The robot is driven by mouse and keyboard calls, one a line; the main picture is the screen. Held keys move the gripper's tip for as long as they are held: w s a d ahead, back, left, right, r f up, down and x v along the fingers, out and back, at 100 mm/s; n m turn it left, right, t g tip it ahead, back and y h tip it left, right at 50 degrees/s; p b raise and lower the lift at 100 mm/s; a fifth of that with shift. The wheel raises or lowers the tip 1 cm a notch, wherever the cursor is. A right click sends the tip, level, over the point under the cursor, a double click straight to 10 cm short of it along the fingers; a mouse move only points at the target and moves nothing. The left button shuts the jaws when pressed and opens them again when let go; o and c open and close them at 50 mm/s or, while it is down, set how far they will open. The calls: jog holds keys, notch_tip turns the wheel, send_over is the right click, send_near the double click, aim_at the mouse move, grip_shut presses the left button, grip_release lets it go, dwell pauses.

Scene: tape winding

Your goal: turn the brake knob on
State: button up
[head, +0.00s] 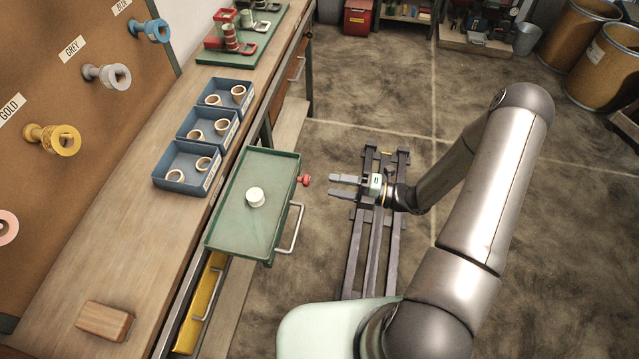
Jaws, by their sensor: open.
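A small red knob (304,180), which looks like the brake knob, sticks out from the right side of the green tray (231,222). Its on or off setting cannot be told at this size. My gripper (334,187) is just to the right of the knob, with its two fingers pointing left toward it. The fingers are open and hold nothing. A gap shows between the fingertips and the knob.
The green tray holds a white round piece (255,197) and has a metal handle (291,228) on its right side. Blue bins (189,167) with rings and a wooden block (104,320) sit on the bench.

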jog(key=b+v, duration=0.1)
jog(key=v, duration=0.9)
jog(key=s+a+r+m+g+h, duration=0.2)
jog(key=s+r+m+h, duration=0.6)
jog(key=m, duration=0.8)
jog(key=s+a+r+m+g+h, duration=0.2)
jog(key=s+r+m+h, duration=0.5)
jog(key=r+m, duration=0.6)
jog(key=shift+s+a+r+m+g+h, duration=0.4)
jog(key=shift+m+h, duration=0.6)
jog(key=shift+m, duration=0.7)
